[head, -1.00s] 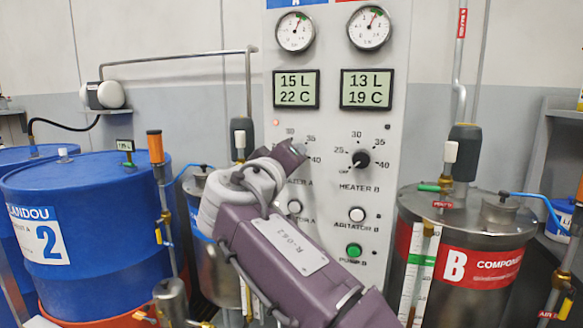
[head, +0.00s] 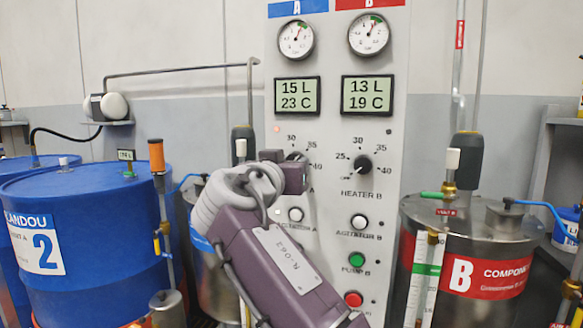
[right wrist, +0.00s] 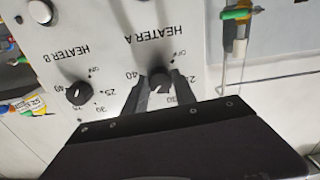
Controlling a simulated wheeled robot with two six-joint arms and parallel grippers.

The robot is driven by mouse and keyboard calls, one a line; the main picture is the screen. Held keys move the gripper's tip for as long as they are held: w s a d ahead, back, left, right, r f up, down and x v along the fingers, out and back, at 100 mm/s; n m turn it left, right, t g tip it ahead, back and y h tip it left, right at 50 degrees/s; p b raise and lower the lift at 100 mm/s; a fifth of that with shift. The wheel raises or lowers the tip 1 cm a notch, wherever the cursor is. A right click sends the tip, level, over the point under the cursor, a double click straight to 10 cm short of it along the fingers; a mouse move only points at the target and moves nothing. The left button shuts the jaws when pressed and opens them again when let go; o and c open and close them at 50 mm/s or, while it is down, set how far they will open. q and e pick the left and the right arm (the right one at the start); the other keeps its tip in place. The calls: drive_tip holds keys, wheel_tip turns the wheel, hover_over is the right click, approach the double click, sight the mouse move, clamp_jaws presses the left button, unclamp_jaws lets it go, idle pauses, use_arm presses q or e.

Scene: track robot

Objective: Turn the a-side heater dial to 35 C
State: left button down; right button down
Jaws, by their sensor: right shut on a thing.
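The Heater A dial (right wrist: 158,78) is a small dark knob on the pale control panel (head: 337,215), seen upside down in the right wrist view. My right gripper (right wrist: 158,88) is shut on it, one finger on each side. In the head view my right gripper (head: 295,165) covers most of that dial. A light pointer mark on the knob points down-left in the wrist view, toward the part of the scale between 30 and 40. A finger hides the 35 there, so the exact setting is unclear. The A display (head: 297,95) reads 15 L, 23 C. My left gripper is not in view.
The Heater B dial (head: 362,164) is close on the right. Agitator buttons, a green Pump B button (head: 356,260) and a red button (head: 353,299) lie below. A blue drum (head: 90,220) stands left, a steel B tank (head: 470,240) right.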

drive_tip(key=shift+m, duration=0.3)
idle(0.4)
drive_tip(key=c, duration=1)
unclamp_jaws()
drive_tip(key=shift+s, duration=0.1)
drive_tip(key=b+v, duration=0.2)
drive_tip(key=v, duration=0.7)
